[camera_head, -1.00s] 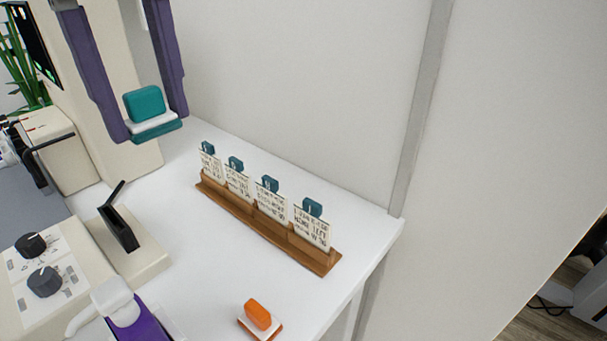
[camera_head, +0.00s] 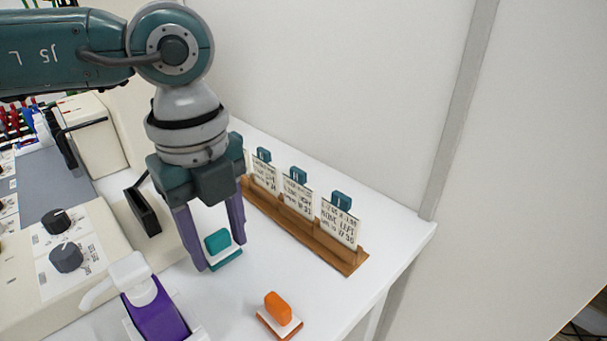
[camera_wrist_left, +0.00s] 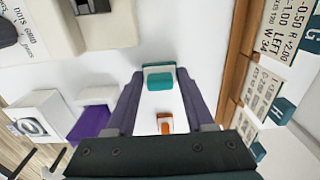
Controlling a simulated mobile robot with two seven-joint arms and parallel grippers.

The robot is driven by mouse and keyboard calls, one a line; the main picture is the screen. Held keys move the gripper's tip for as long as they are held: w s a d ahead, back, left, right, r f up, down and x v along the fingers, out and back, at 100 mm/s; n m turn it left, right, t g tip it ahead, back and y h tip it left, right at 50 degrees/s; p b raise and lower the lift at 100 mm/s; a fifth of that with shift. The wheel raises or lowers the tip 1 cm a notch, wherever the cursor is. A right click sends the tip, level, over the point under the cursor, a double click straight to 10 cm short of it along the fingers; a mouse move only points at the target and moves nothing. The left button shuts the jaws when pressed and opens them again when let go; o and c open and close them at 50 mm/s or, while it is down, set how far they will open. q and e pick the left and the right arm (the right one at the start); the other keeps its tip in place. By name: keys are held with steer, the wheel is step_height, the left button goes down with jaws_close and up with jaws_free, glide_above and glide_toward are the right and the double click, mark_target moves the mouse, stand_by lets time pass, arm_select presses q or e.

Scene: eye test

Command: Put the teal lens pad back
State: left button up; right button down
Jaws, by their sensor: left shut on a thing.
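The teal lens pad (camera_head: 217,242) has a teal block on a white and teal base. My left gripper (camera_head: 220,256) is shut on it, one purple finger on each side, low over the white table (camera_head: 335,305). I cannot tell whether the pad touches the table. In the left wrist view the pad (camera_wrist_left: 160,81) sits upright between the fingertips of my left gripper (camera_wrist_left: 160,77). A similar orange pad (camera_head: 277,309) rests on the table to the right and nearer the front; it also shows in the wrist view (camera_wrist_left: 165,124). My right gripper is not in view.
A wooden rack (camera_head: 300,226) with several teal-clipped cards stands along the back of the table. A cream panel with dark knobs (camera_head: 67,257) and a black-levered box lie left. Table around the orange pad is clear.

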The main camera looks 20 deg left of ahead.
mark_target(216, 236)
arm_select(q)
steer(key=shift+f, duration=0.45)
steer(key=shift+f, duration=0.15)
steer(key=o, duration=1.3)
steer(key=shift+r, duration=0.45)
step_height(216, 236, up, 12)
steer(key=p, duration=0.1)
steer(key=shift+f+p, duration=0.25)
steer(key=shift+p, duration=0.15)
